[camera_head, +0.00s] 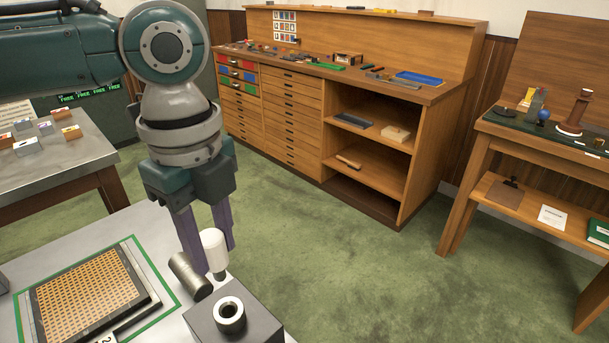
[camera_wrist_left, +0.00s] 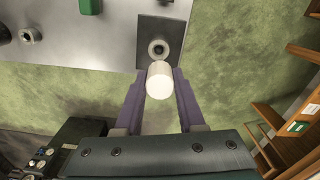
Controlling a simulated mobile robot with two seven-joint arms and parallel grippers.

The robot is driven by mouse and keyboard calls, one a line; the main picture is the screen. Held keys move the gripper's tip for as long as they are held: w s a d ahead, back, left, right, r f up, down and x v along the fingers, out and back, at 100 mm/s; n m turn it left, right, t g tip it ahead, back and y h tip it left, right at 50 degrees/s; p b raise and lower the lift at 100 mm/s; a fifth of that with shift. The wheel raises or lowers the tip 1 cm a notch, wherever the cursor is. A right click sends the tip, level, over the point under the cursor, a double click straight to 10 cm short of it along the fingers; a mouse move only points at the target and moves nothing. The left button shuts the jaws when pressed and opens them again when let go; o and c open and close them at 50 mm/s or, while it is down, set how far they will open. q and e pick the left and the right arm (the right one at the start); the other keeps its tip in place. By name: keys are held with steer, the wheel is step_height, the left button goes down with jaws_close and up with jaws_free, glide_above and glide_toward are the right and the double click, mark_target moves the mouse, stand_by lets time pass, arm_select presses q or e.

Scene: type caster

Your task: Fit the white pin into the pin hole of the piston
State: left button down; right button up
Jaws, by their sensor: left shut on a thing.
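My left gripper (camera_head: 208,238) is shut on the white pin (camera_head: 214,250), which hangs roughly upright with a narrower grey lower end. In the left wrist view the pin's round white end (camera_wrist_left: 159,82) shows between the purple fingers (camera_wrist_left: 160,92). A dark square block (camera_head: 252,318) stands at the table's front edge, with a pale metal ring (camera_head: 230,312) around a dark hole on top. I take this as the piston's pin hole. The pin is above the block and apart from the ring. The ring also shows in the left wrist view (camera_wrist_left: 158,48), just beyond the pin.
A dark grey cylinder (camera_head: 190,275) is close to the left of the pin. A tray of orange type (camera_head: 88,300) lies on the grey table (camera_head: 150,232), left of the block. Green floor lies beyond the table. A wooden cabinet (camera_head: 300,100) stands at the back.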

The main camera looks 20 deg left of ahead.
mark_target(220, 279)
arm_select(q)
steer(key=shift+s+a, duration=0.1)
steer(key=shift+s, duration=0.05)
arm_select(e)
steer(key=shift+s+a, duration=0.2)
steer(key=shift+s, duration=0.1)
arm_select(q)
steer(key=shift+p, duration=0.45)
step_height(220, 279, down, 6)
steer(key=b, duration=0.3)
steer(key=shift+r+b, duration=0.15)
steer(key=shift+b, duration=0.2)
arm_select(e)
steer(key=x, duration=0.3)
steer(key=shift+s+d, duration=0.1)
steer(key=shift+s, duration=0.2)
arm_select(q)
steer(key=shift+p, duration=0.85)
arm_select(e)
steer(key=shift+r, duration=0.9)
arm_select(q)
steer(key=shift+f+b, duration=1.3)
steer(key=shift+f, duration=0.7)
arm_select(e)
steer(key=shift+f, duration=1.35)
